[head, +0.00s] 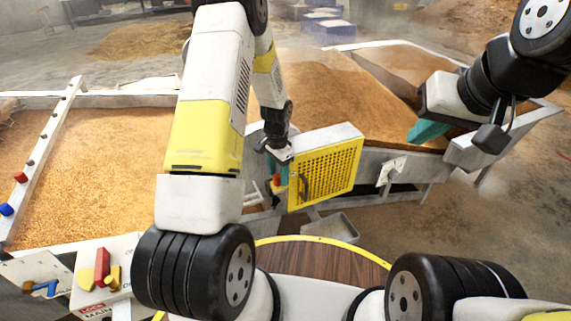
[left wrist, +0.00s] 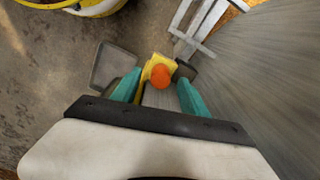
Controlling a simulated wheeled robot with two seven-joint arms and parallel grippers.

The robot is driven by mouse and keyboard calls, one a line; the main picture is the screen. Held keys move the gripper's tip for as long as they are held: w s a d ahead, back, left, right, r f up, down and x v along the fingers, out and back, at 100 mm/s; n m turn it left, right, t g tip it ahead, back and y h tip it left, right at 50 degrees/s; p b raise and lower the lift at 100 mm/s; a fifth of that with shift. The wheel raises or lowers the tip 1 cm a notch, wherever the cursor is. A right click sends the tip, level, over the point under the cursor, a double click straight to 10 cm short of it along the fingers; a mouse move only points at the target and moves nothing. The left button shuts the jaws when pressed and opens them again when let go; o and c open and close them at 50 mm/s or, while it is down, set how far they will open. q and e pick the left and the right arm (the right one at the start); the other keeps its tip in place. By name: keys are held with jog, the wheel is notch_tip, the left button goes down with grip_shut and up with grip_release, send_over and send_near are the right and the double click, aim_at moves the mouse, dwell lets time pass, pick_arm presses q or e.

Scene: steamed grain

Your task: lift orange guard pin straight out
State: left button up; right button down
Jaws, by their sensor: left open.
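The orange guard pin shows in the left wrist view as a round orange head (left wrist: 160,76) on a yellow bracket (left wrist: 146,72). In the head view a small orange spot by the gripper, at the left edge of the yellow mesh guard (head: 328,170), looks like it. My left gripper (left wrist: 158,94) is open, with one teal finger on each side of the pin's line. The pin head lies just beyond the fingertips, and I cannot tell whether they touch it. My right gripper (head: 428,131) hangs over the right grain bin, away from the guard; its finger gap is hidden.
Grain beds (head: 105,170) fill the left bin and the right one. A metal tray (head: 330,228) lies below the guard. A round wooden table (head: 325,258) with a yellow rim stands in front. Grey metal surfaces lie close to the right of my left gripper.

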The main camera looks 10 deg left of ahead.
pick_arm(q)
grip_shut()
jog(key=shift+r, duration=0.15)
notch_tip(320, 180, up, 18)
dwell(0.8)
